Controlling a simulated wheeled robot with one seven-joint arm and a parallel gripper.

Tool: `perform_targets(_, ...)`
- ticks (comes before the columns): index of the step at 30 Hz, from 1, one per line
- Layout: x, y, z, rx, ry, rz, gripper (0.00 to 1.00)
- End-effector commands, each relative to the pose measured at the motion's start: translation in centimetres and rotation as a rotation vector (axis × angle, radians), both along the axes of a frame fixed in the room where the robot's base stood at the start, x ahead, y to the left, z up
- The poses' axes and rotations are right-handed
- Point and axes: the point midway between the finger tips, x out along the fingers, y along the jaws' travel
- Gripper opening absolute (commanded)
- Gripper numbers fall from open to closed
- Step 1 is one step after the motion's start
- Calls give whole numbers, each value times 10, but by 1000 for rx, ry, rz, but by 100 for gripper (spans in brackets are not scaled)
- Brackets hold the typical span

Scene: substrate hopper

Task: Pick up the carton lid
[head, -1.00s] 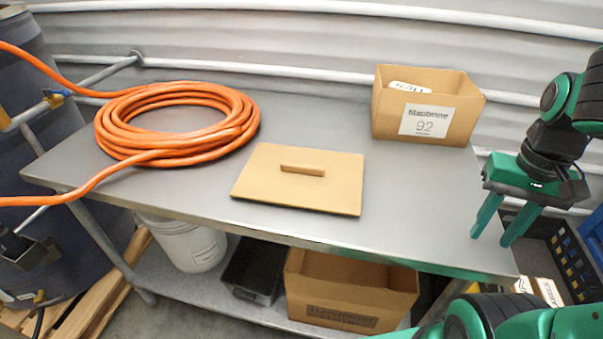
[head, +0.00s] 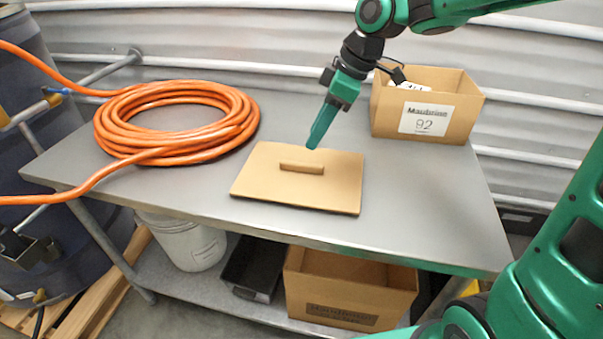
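The carton lid (head: 262,181) is a flat tan board with a raised bar handle (head: 302,167) on top. It lies flat on the grey metal table (head: 420,215), near the middle. My gripper (head: 314,146) is above the far edge of the lid, just beyond the handle, pointing down and slightly left. It appears apart from the handle. Its fingers line up in this view, so the gap between them is hidden. No object shows between them.
A coiled orange hose (head: 215,146) lies on the table to the left. An open cardboard carton (head: 462,112) with a "92" label stands at the back right. The table's right part is clear. A cardboard box (head: 345,290), black bin (head: 252,270) and white bucket (head: 185,245) are on the lower shelf.

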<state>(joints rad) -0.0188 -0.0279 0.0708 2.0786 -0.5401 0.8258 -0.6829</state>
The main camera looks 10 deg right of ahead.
Motion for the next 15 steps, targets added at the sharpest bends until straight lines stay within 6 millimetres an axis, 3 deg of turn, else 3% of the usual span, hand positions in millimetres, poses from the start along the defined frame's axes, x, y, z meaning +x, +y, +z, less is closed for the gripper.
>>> perform_targets(3, 1, 6, -18, -1, 4, 0, 34)
perform_targets(15, 5, 16, -52, -3, 5, -3, 34)
